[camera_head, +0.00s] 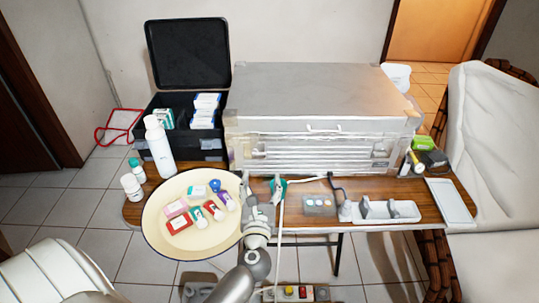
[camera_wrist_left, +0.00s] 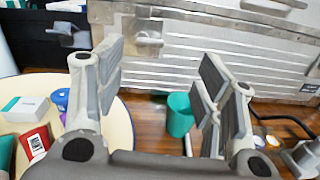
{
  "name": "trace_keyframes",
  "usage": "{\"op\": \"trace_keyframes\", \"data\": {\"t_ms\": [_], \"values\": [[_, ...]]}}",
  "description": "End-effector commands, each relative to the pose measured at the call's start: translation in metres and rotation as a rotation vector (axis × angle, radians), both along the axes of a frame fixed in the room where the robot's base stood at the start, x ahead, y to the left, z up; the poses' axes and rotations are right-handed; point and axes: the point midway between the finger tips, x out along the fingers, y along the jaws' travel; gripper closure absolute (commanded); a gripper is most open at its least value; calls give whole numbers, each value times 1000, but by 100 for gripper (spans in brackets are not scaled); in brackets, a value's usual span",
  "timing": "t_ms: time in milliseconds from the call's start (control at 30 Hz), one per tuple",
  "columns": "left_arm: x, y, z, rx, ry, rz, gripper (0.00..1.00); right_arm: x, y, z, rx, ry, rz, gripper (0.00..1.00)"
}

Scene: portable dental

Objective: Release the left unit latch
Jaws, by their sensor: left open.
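The unit is a large silver metal case (camera_head: 320,92) standing closed on the wooden table. Its left latch (camera_wrist_left: 148,42) is a small metal fitting on the upper left of the front panel in the left wrist view. My left gripper (camera_head: 260,182) is open and empty in front of the case's left part. In the left wrist view its fingers (camera_wrist_left: 160,66) stand wide apart, with the latch seen beyond the gap between them and not gripped. Whether the latch is fastened is too small to tell. My right gripper is not in view.
A teal cup (camera_wrist_left: 180,115) stands close to the right finger. A round cream tray (camera_head: 160,238) with small boxes lies left of the gripper. An open black case (camera_head: 150,128) and a white bottle (camera_head: 159,147) stand behind it.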

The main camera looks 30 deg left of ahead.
Motion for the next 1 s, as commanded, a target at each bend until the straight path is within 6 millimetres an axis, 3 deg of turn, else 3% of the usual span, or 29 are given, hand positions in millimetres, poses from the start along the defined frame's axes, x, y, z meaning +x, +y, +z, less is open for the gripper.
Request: {"op": "trace_keyframes", "data": {"t_ms": [233, 700, 1000], "values": [[6, 15, -4, -83, -17, 47, 38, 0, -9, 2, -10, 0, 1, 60], [74, 55, -4, -78, -15, 45, 38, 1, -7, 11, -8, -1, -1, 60], [90, 65, -5, -78, -14, 44, 38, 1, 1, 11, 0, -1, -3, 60]]}}
